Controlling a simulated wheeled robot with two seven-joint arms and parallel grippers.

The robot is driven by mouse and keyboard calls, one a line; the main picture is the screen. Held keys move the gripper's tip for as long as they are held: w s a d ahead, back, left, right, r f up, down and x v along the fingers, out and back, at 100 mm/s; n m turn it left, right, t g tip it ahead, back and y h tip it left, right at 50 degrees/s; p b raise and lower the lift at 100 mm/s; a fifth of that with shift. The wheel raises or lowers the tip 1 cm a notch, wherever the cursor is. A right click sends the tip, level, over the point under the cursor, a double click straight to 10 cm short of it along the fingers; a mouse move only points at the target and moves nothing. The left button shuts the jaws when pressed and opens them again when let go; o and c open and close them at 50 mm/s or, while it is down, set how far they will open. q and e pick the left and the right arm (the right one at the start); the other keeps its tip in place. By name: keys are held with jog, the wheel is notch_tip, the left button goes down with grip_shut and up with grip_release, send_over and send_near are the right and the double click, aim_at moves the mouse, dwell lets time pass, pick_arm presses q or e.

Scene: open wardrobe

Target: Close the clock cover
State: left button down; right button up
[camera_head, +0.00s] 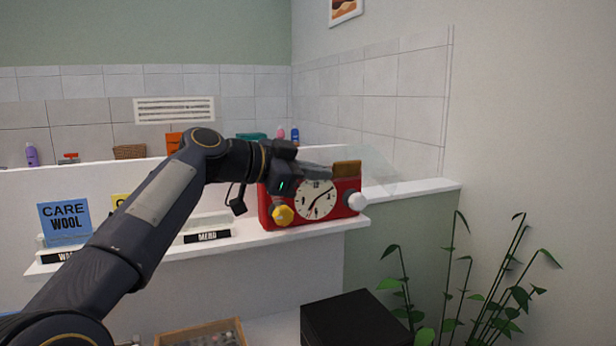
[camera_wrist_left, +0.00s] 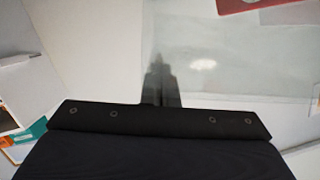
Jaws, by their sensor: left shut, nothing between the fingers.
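My left gripper (camera_head: 326,172) is shut and empty, in front of the clock's top edge. In the left wrist view its fingers (camera_wrist_left: 162,88) point towards a clear pane (camera_wrist_left: 235,65). A red edge of the clock shows at the top. I cannot tell whether the fingers touch the pane.
The white ledge (camera_head: 355,223) also carries a blue "CARE WOOL" card (camera_head: 64,222) and a "MEBD" label (camera_head: 207,236) left of the clock. A black box (camera_head: 355,318) and a leafy plant (camera_head: 408,290) stand below right. The tiled wall is behind.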

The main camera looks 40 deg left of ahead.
pick_arm(q)
jog(key=a+f+m+t+b, duration=0.1)
jog(key=a+f+m+b, duration=0.1)
jog(key=f+m+b, duration=0.2)
jog(key=w+a+f+m+t+y+b, duration=0.1)
jog(key=f+m+b, duration=0.4)
jog(key=f+b, duration=0.5)
jog(key=shift+w+a+t+y+b, duration=0.25)
jog(key=shift+a+t+y+b, duration=0.1)
jog(key=shift+b, duration=2.95)
jog(key=shift+f, duration=0.1)
jog(key=shift+d, duration=0.1)
